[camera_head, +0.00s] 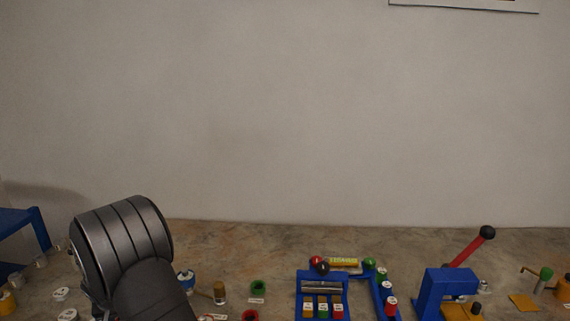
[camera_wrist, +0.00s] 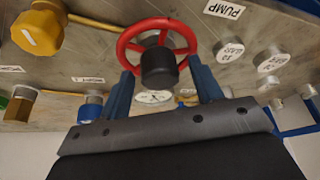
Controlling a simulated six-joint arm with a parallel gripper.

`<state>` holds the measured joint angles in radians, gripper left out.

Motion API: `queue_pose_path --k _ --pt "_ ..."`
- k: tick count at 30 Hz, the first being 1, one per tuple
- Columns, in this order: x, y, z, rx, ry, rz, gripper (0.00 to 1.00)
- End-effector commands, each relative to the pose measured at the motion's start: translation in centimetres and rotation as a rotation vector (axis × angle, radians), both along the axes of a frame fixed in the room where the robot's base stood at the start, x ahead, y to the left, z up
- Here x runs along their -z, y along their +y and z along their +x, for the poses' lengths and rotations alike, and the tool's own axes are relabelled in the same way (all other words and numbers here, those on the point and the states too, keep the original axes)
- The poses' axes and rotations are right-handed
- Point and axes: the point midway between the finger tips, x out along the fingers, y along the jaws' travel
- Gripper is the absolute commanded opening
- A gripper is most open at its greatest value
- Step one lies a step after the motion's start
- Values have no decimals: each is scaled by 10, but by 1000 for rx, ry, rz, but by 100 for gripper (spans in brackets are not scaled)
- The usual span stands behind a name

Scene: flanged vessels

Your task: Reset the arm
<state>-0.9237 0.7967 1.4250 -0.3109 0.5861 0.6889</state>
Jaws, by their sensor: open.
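My arm (camera_head: 125,250) rises at the lower left in the camera_head view, a thick dark grey link bent over the table. My gripper is not seen there. In the camera_wrist view, my gripper (camera_wrist: 160,72) shows as two blue fingers, apart, above a grey bolted bar. A red handwheel (camera_wrist: 122,48) with a black hub stands in front of the fingers, its hub seen between them. No object is seen held. Whether the fingers touch the wheel, I cannot tell.
A blue rack (camera_head: 300,290) with coloured blocks stands right of centre. A blue press-like stand (camera_head: 430,290) with a red lever is farther right. A yellow knob (camera_wrist: 38,33) and grey caps (camera_wrist: 270,60) lie around the wheel.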

Motion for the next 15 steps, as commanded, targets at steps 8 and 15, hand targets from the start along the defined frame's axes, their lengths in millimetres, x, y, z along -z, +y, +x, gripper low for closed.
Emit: queue_pose_path --k 8,15 --pt "0 -2 1 -136 1 -1 59" --pt "0 -1 1 -220 0 0 59"
